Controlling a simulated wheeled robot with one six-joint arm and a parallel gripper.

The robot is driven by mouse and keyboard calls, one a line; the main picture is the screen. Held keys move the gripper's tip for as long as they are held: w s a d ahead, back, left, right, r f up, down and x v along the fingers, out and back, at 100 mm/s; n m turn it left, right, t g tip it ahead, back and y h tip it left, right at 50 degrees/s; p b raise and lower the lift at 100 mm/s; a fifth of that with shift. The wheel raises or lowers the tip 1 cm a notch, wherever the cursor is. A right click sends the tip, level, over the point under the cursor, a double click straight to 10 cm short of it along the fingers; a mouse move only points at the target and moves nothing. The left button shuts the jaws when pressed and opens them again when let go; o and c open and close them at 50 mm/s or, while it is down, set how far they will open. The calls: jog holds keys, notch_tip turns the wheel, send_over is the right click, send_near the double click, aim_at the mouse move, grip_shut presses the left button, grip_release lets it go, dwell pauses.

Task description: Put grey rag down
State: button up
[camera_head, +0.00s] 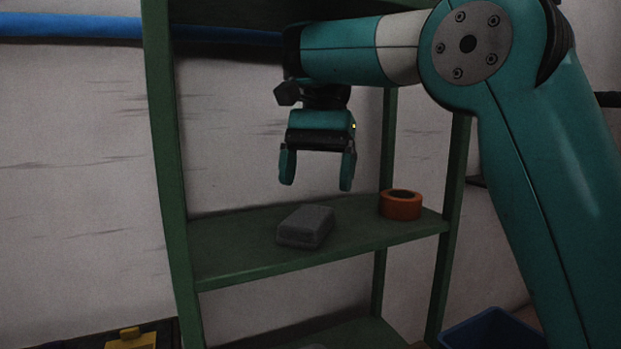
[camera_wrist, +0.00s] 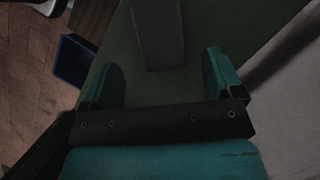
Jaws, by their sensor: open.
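The grey rag (camera_head: 306,227), a folded block shape, lies on the green shelf (camera_head: 225,258). It also shows in the wrist view (camera_wrist: 158,32) at the top middle, beyond the fingers and partly cut off by the frame edge. My gripper (camera_head: 317,170) hangs above the rag, pointing down, with its fingers apart and empty. A clear gap shows between the fingertips and the rag in the head view. In the wrist view the two teal fingers of my gripper (camera_wrist: 163,78) stand wide apart.
An orange ring-shaped roll (camera_head: 400,204) sits on the same shelf to the right of the rag. Green shelf posts (camera_head: 166,150) stand left and right. A blue bin (camera_head: 492,330) is on the floor at lower right. A yellow object (camera_head: 130,339) is at lower left.

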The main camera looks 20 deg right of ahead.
jog(key=w+d+p, duration=0.2)
jog(key=w+d, duration=0.1)
jog(key=w+d+p, duration=0.2)
jog(key=w+d, duration=0.2)
jog(key=shift+w+d+f, duration=0.15)
jog(key=shift+w+d, duration=0.05)
jog(key=shift+w, duration=0.05)
jog(key=shift+w+d+f, duration=0.15)
jog(key=shift+w+d, duration=0.05)
